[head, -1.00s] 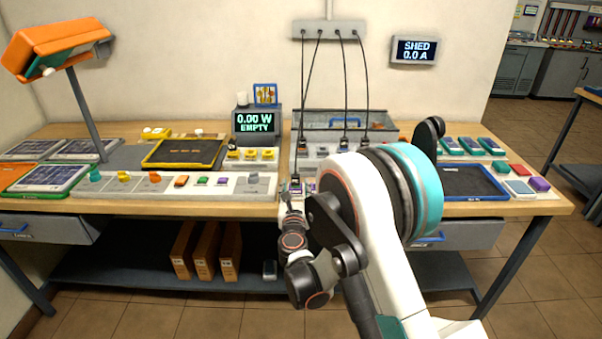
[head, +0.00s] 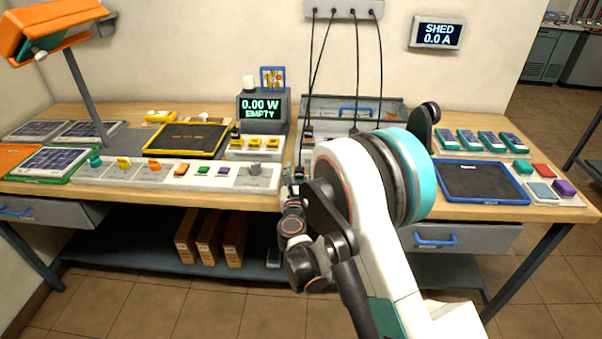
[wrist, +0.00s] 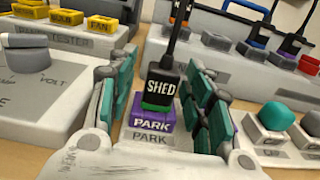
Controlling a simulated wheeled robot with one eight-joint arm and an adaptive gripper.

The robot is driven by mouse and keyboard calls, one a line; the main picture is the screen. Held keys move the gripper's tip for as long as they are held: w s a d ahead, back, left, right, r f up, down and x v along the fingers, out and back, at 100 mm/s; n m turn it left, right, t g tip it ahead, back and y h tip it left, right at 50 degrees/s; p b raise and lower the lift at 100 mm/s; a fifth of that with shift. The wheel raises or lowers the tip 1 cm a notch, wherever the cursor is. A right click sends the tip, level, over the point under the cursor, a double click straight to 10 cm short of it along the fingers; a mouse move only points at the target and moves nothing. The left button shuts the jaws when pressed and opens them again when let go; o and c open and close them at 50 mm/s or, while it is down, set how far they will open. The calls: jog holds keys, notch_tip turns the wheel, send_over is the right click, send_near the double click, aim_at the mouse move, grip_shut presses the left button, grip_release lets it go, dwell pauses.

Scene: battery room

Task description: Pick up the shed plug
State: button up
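The shed plug (wrist: 163,85) is a black block labelled SHED with a green band at its base and a black cable rising from its top. It stands upright in the purple PARK holder (wrist: 152,122) on a grey base. My gripper (wrist: 161,76) is open, with one teal-padded finger on each side of the plug. Narrow gaps seem to show on both sides, and the right finger looks very close. In the head view my arm hides most of the plug and gripper.
The grey tester panel with a knob (wrist: 27,56) stands left of the gripper. A teal knob (wrist: 278,115) is close on the right. Other cabled plugs sit behind to the right. Hanging cables (head: 357,75) run up to a wall strip (head: 344,9). The wall display (head: 437,33) reads SHED 0.0 A.

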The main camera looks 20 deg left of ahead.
grip_shut()
